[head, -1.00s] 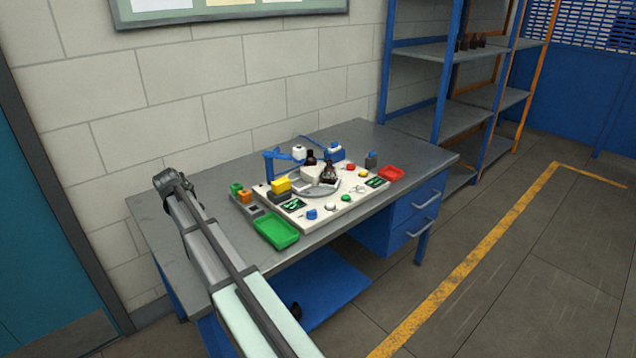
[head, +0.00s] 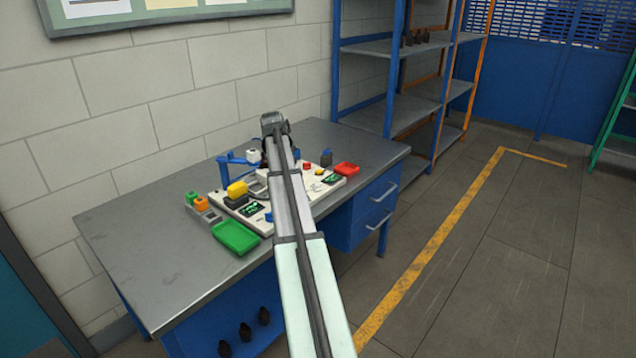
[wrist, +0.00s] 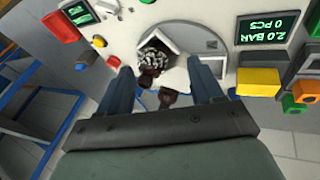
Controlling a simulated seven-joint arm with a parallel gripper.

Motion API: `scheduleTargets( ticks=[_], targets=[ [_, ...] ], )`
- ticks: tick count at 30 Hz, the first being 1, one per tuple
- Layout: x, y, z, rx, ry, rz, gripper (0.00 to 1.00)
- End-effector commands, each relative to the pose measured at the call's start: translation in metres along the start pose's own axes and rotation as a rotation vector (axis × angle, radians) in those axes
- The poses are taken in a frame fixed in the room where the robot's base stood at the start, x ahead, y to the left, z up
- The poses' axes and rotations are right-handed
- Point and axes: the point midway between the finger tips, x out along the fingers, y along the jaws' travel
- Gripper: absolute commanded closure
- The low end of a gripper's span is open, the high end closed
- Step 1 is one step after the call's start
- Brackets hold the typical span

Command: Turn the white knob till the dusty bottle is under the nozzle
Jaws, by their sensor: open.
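In the wrist view my gripper (wrist: 162,68) is open, its two blue-grey fingers apart above the panel. Dark brown bottles (wrist: 168,98) show between and just below the fingers, beside the round turntable (wrist: 212,42). A white angular housing (wrist: 172,32) sits on the turntable, with a grey-speckled dark thing (wrist: 155,56) in it; I cannot tell whether that is the dusty bottle. In the head view my arm covers most of the turntable and bottles.
On the panel are a red button (wrist: 113,61), a green-lettered display (wrist: 268,25) and a yellow block (wrist: 258,82). A green tray (head: 236,238) and a red tray (head: 346,169) flank it. The blue nozzle stand (head: 236,160) rises behind. The table's left part (head: 140,245) is clear.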

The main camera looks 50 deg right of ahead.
Motion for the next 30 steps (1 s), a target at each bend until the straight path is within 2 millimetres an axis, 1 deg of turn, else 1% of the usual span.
scheduleTargets(
  ticks=[1,6,9,12,15,20,23,30],
  targets=[
    [0.003,0.021,0.01,0.064,0.002,-0.023,0.34],
    [0.007,0.07,0.041,0.254,0.016,-0.108,0.34],
    [0.007,0.091,0.056,0.34,0.024,-0.147,0.34],
    [0.007,0.106,0.067,0.401,0.029,-0.175,0.34],
    [0.006,0.115,0.073,0.437,0.034,-0.192,0.34],
    [0.011,0.117,0.076,0.455,0.036,-0.201,0.34],
    [0.021,0.115,0.075,0.454,0.035,-0.201,0.34],
    [0.061,0.108,0.071,0.452,0.034,-0.2,0.34]
  ],
)
